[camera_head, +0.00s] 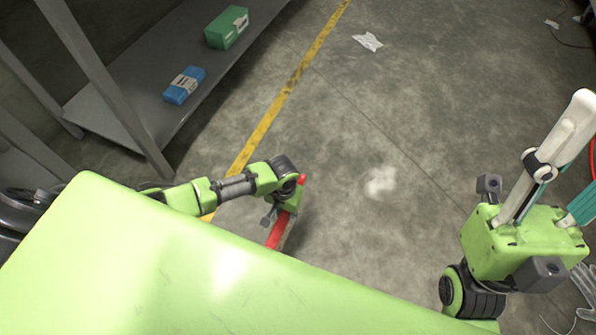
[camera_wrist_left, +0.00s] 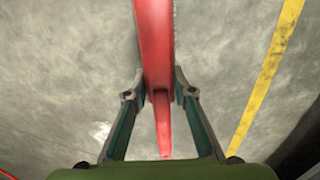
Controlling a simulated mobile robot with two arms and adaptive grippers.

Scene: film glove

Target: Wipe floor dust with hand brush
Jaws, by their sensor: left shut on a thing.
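A pale dust patch (camera_head: 380,182) lies on the grey floor, right of my left gripper in the head view. My left gripper (camera_head: 285,205) is low, left of the dust and apart from it. It is shut on the red hand brush (camera_head: 278,230). In the left wrist view the long red brush (camera_wrist_left: 154,45) runs between the two fingers (camera_wrist_left: 160,95); its bristles cannot be made out. My right gripper (camera_head: 565,190) is large at the right edge, its fingers apart with floor between them. Its fingertips are partly cut off.
A grey metal shelf (camera_head: 120,105) stands at the left with a green box (camera_head: 227,27) and a blue pack (camera_head: 184,85). A yellow line (camera_head: 262,125) crosses the floor. Crumpled paper (camera_head: 368,41) lies farther off. Floor around the dust is clear.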

